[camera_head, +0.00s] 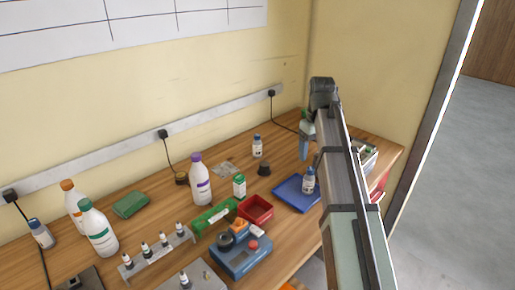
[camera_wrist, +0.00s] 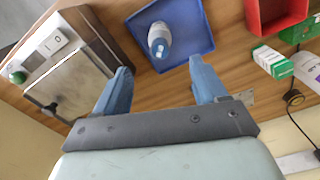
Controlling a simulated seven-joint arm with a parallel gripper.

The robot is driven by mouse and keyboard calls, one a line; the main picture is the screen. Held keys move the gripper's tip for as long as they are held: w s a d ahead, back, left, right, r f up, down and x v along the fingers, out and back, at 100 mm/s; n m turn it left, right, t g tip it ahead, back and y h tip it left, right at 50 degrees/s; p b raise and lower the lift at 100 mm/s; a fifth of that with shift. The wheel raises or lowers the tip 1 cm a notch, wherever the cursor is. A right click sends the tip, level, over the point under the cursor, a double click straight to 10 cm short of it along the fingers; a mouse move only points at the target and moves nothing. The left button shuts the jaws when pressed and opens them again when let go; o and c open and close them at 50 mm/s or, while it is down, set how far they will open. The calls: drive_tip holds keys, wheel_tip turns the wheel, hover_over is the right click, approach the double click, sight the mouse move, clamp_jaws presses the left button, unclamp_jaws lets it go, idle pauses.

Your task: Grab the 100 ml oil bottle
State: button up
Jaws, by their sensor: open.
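A small bottle with a blue cap and pale label (camera_head: 308,181) stands upright on a blue tray (camera_head: 284,192), left of my arm. In the wrist view this bottle (camera_wrist: 159,42) is seen from above on the tray (camera_wrist: 192,48), just beyond my fingertips. Similar blue-capped bottles stand at the back (camera_head: 257,147) and far left (camera_head: 41,234). No label is readable, so I cannot tell which is the 100 ml oil bottle. My gripper (camera_wrist: 162,72) is open and empty, its blue fingers apart. In the head view my gripper (camera_head: 304,152) is partly hidden by my arm.
A red tray (camera_head: 256,218) and a green-and-white box (camera_head: 239,186) stand left of the blue tray. A dark cup (camera_head: 264,170) is behind it. A device with a switch and green button (camera_wrist: 62,62) is left in the wrist view. Larger bottles stand further left.

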drive_tip(key=a, duration=0.4)
drive_tip(key=r+n, duration=0.2)
drive_tip(key=n, duration=0.6)
hover_over(257, 143)
drive_tip(key=w, duration=0.1)
drive_tip(key=shift+w+a+f, duration=0.1)
drive_tip(key=shift+w, duration=0.1)
drive_tip(key=n, duration=0.4)
drive_tip(key=shift+w+n, duration=0.15)
drive_tip(key=shift+n, duration=0.15)
drive_tip(key=shift+f+n, duration=0.2)
drive_tip(key=shift+n, duration=0.1)
wheel_tip(257, 143, down, 13)
drive_tip(key=shift+f, duration=0.2)
drive_tip(key=c, duration=1.2)
